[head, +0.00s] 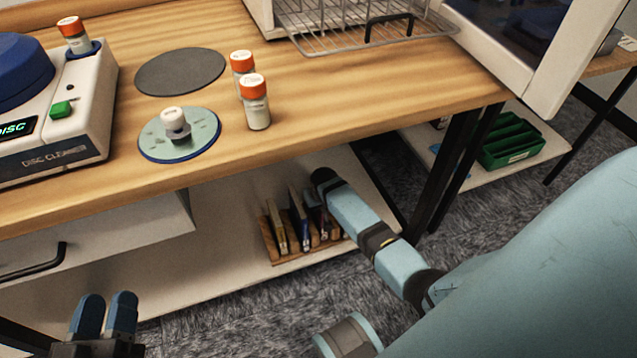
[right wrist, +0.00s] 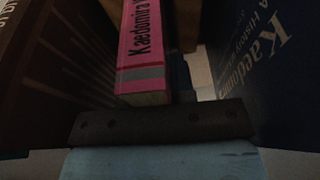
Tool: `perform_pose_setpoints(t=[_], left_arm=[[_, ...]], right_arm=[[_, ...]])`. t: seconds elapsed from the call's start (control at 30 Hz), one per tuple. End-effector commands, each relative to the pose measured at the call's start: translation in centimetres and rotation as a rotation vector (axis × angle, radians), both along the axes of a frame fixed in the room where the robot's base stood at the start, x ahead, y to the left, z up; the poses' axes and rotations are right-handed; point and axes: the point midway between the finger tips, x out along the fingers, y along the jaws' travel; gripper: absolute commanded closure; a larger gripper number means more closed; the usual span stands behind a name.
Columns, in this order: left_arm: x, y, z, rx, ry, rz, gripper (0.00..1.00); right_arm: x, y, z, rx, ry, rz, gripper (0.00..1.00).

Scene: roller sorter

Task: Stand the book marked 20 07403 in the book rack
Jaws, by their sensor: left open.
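The wooden book rack (head: 290,258) sits on the low shelf under the table, with several thin books standing in it. No marking 20 07403 is readable in either view. In the right wrist view, a pink book (right wrist: 143,50) lettered Kaedomira stands between a dark book (right wrist: 50,75) on the left and a dark blue book (right wrist: 270,70) on the right. My right arm reaches down to the rack. Its gripper is among the books, its fingers mostly hidden, and I cannot tell what it holds. My left gripper (head: 105,314) is open and empty at lower left, apart from the rack.
The tabletop above the rack holds a disc cleaner (head: 60,120), a grey round pad (head: 180,72), a disc on a stand (head: 180,138) and orange-capped bottles (head: 255,108). A drawer (head: 100,235) hangs left of the rack. A black table leg (head: 460,150) stands to its right.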

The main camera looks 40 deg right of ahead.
Motion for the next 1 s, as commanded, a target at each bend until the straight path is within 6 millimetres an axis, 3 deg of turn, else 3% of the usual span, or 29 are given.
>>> perform_pose_setpoints(t=[0.03, 0.1, 0.47, 0.8, 1.0], left_arm=[[0.0, 0.0, 0.0, 0.0, 0.0, 0.0, 0.57], [0.0, 0.0, 0.0, 0.0, 0.0, 0.0, 0.57], [0.0, 0.0, 0.1, -0.002, -0.001, 0.0, 0.57], [-0.4, 0.4, 5.0, -0.061, -0.127, 0.041, 0.57], [0.0, 1.3, 1.9, 0.03, -0.001, 0.072, 0.57]], right_arm=[[0.0, 0.0, 0.0, 0.0, -0.001, 0.0, 0.68], [0.0, 0.0, 0.0, 0.0, 0.0, 0.0, 0.52], [0.0, 0.0, 0.5, 0.0, 0.0, 0.0, 0.51], [-1.7, 0.4, 7.3, 0.0, -0.001, 0.0, 0.51], [-2.6, 0.6, 10.6, 0.0, -0.001, 0.0, 0.51]])
